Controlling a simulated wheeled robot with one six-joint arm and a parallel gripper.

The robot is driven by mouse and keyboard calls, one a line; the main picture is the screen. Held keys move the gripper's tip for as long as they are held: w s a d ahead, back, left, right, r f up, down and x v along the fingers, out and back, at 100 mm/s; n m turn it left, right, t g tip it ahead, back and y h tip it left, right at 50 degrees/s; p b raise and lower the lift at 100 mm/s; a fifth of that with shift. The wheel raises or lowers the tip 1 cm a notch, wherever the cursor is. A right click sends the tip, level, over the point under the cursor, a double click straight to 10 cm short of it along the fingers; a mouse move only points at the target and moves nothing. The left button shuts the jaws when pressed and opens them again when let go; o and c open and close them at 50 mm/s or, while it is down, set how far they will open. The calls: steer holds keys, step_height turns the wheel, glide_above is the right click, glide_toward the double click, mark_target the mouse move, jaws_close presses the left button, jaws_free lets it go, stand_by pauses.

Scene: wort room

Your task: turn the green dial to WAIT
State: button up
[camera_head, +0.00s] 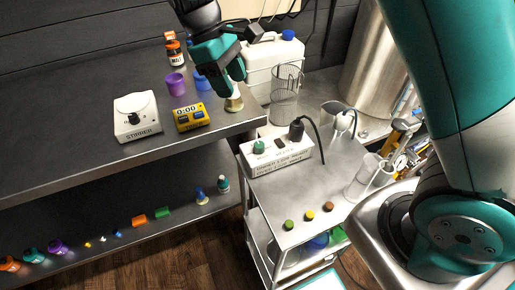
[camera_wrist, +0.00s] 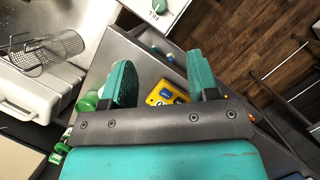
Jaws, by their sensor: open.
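The green dial (camera_head: 259,147) sits on top of a white control box (camera_head: 279,162) at the left end of the steel trolley. Small labels are on the box, but I cannot read WAIT or tell where the dial points. My gripper (camera_head: 238,92) is above the right end of the dark bench, up and left of the dial and apart from it. In the wrist view my gripper (camera_wrist: 165,88) has its teal fingers spread, with nothing held between them. The yellow timer shows beyond the fingers.
A black plug with a cable (camera_head: 297,128) stands on the box beside the dial. A wire basket (camera_head: 287,98) and white canister (camera_head: 272,60) stand behind. The yellow timer (camera_head: 190,117), stirrer (camera_head: 137,117) and purple cup (camera_head: 176,84) are on the bench. The trolley's middle is clear.

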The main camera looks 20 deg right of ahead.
mark_target(259, 144)
steer(key=x, duration=1.8)
steer(key=shift+w+f+p, duration=0.15)
steer(key=shift+w+p, duration=0.05)
steer(key=shift+p, duration=0.15)
steer(key=c, duration=0.9)
